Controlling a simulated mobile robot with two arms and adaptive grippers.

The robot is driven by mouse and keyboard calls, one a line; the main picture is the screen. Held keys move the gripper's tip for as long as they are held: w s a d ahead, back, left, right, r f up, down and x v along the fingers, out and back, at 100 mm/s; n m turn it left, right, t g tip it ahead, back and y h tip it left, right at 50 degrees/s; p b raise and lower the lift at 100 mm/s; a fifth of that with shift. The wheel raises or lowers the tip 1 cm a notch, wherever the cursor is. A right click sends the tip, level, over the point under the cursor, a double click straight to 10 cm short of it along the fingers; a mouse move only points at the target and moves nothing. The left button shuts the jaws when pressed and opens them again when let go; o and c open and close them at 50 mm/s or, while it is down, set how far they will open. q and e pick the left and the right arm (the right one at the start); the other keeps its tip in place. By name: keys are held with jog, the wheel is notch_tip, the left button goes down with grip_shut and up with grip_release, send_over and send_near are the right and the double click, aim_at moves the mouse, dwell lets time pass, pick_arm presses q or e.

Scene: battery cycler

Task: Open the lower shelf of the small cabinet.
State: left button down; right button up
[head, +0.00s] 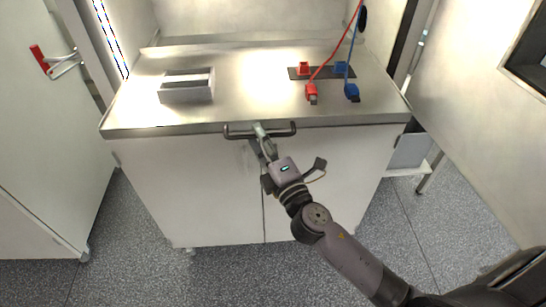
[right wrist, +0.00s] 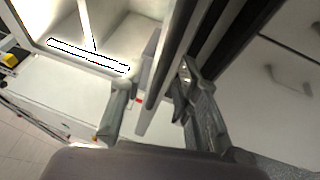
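The small cabinet (head: 190,185) stands in the middle of the head view, white-fronted under a metal shelf (head: 225,105). A dark bar handle (head: 238,134) runs along the shelf's front edge. My right gripper (head: 262,138) is at the middle of this handle, its fingers pointing up at the bar. In the right wrist view its two fingers (right wrist: 155,108) are apart, with a grey bar-like edge (right wrist: 160,80) between them. I cannot tell whether they touch the handle. The front below the handle is flat with a vertical seam, partly hidden by my right arm. My left gripper is not in view.
On the shelf are a grey open holder (head: 187,88), and red (head: 311,92) and blue (head: 352,92) plugs on cables. A white door with a red handle (head: 39,59) stands at left, a pale panel (head: 475,100) at right. Grey floor (head: 215,275) is clear in front.

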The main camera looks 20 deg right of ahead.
jog(key=v, duration=1.1)
jog(key=shift+f, duration=0.1)
notch_tip(320, 180, down, 22)
jog(key=d+m+g+h, duration=0.2)
jog(key=d+m+g, duration=0.1)
jog(key=m+g, duration=0.2)
jog(key=s+d+f+m+g, duration=0.1)
jog(key=s+f+m+g, duration=0.15)
jog(key=f, duration=0.65)
jog(key=s+d+f+m+g, duration=0.15)
jog(key=s+f, duration=0.25)
jog(key=f, duration=0.5)
jog(key=s+f+m+g, duration=0.4)
jog(key=s+f, duration=0.6)
jog(key=s, duration=0.4)
jog(key=s+f+m+g, duration=0.4)
jog(key=s+f, duration=0.6)
jog(key=s, duration=0.5)
jog(key=shift+s+d+m+g, duration=0.25)
jog(key=shift+m+g, duration=0.15)
jog(key=shift+g, duration=0.5)
jog(key=shift+w+f, duration=0.1)
